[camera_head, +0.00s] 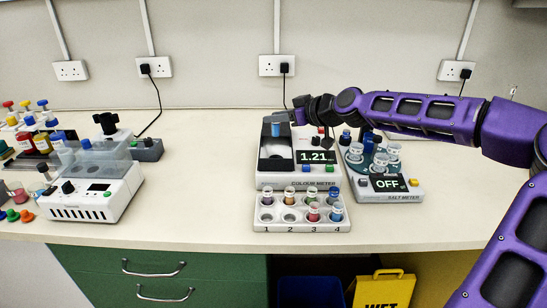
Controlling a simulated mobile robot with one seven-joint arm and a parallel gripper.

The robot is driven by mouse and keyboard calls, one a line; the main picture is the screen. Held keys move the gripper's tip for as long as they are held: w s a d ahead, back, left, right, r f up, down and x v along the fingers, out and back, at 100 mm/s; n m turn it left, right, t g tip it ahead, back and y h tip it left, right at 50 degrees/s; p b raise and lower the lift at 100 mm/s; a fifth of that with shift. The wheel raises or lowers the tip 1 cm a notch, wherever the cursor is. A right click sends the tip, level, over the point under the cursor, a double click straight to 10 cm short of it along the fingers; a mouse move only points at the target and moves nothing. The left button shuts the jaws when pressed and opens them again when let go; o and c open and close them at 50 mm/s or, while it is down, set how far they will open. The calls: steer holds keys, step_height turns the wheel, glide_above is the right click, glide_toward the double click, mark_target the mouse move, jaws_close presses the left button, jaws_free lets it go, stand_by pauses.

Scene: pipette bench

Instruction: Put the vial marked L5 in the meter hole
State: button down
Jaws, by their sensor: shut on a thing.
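My gripper (291,117) is at the end of the purple arm, above the back of the colour meter (300,181). Its fingers are small and mostly dark here. A small blue-coloured piece (276,129) shows just left of them, seemingly the held vial, but its label is too small to read, so I cannot tell whether it is L5. Below it, a pale round area (278,157) shows on the dark left part of the meter, seemingly around the hole. The meter display reads 1.21. I cannot tell the held piece's exact height above the meter.
A white numbered rack (302,227) with several vials and some empty places stands in front of the meter. A white device (92,200) and coloured-cap items stand left. The bench between is clear.

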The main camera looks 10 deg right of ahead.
step_height(320, 180, down, 10)
steer(key=shift+r+b, duration=0.1)
steer(key=shift+b, duration=0.5)
steer(key=shift+s+f+b, duration=0.2)
steer(key=shift+f+b, duration=0.35)
steer(key=shift+f, duration=0.15)
steer(key=c, duration=0.9)
jaws_free()
steer(key=shift+f, duration=0.15)
steer(key=shift+a+r+p, duration=0.1)
steer(key=shift+r+p, duration=0.35)
steer(key=shift+r, duration=0.05)
steer(key=shift+s+d+r, duration=0.15)
steer(key=shift+s+d, duration=0.05)
steer(key=shift+d, duration=0.1)
steer(key=p+v, duration=0.1)
steer(key=v, duration=1)
steer(key=shift+d+r, duration=0.15)
steer(key=shift+r, duration=0.15)
